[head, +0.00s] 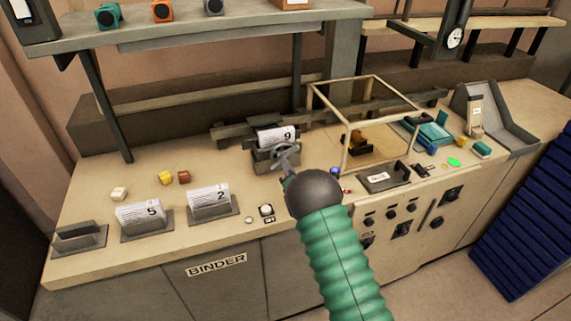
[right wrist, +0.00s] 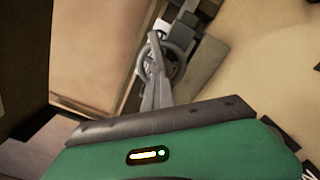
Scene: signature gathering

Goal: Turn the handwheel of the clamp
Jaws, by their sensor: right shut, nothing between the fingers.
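The clamp (head: 262,158) stands on the bench and holds a sheaf of paper marked 9 (head: 276,136). Its grey handwheel (head: 284,154) is on the front side; in the right wrist view the handwheel (right wrist: 177,64) shows as a spoked ring. My right gripper (head: 287,168) reaches in from below on a green arm. In the right wrist view its fingers (right wrist: 154,60) are shut together, empty, with their tips at the wheel, overlapping its left part. I cannot tell whether they touch the wheel or pass between its spokes. My left gripper is out of view.
Paper sheaves marked 5 (head: 141,215) and 2 (head: 208,201) stand in holders at the left, beside an empty holder (head: 80,238). A pale open frame (head: 345,130) stands right of the clamp. Small blocks lie on the bench. A shelf (head: 200,30) overhangs the back.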

